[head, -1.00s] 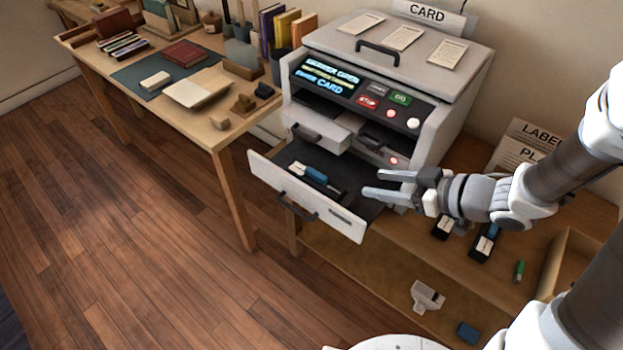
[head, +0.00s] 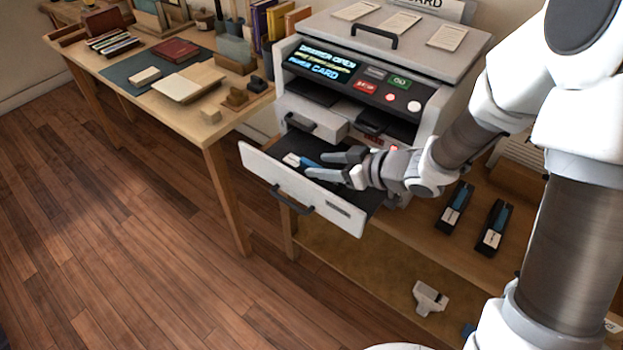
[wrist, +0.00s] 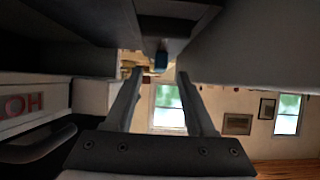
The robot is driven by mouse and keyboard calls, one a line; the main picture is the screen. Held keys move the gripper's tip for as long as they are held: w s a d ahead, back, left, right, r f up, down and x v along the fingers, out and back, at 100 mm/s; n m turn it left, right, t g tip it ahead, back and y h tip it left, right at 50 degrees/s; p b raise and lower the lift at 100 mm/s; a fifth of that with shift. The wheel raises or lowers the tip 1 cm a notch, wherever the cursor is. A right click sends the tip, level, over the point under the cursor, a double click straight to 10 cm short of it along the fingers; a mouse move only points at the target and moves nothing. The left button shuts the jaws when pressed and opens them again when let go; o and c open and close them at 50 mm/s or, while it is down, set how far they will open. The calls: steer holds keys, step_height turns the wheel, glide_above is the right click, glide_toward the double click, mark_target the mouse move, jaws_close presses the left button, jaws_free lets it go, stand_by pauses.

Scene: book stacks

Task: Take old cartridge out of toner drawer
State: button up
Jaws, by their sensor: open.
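The toner drawer (head: 262,170) is pulled out of the front of the grey machine. The old cartridge (head: 291,159), dark with a white label and a blue part, lies in it, partly hidden by my fingers. My gripper (head: 309,165) is open over the drawer, its fingers pointing left at the cartridge. In the wrist view, my open fingertips (wrist: 160,73) have nothing clearly between them; a small blue-ended dark piece (wrist: 160,60), seemingly the cartridge, shows just past them. I cannot tell whether they touch it.
Two similar cartridges, one (head: 456,208) beside the other (head: 492,228), lie on the bench right of the machine (head: 385,50). A white piece (head: 430,298) lies on the lower shelf. A wooden desk (head: 215,135) with books stands left. Floor between is clear.

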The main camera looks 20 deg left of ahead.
mark_target(293, 161)
steer(key=x, duration=0.2)
steer(key=shift+w+a+f, duration=0.1)
steer(key=shift+a+f, duration=0.05)
steer(key=shift+a, duration=0.05)
jaws_close()
stand_by(1.3)
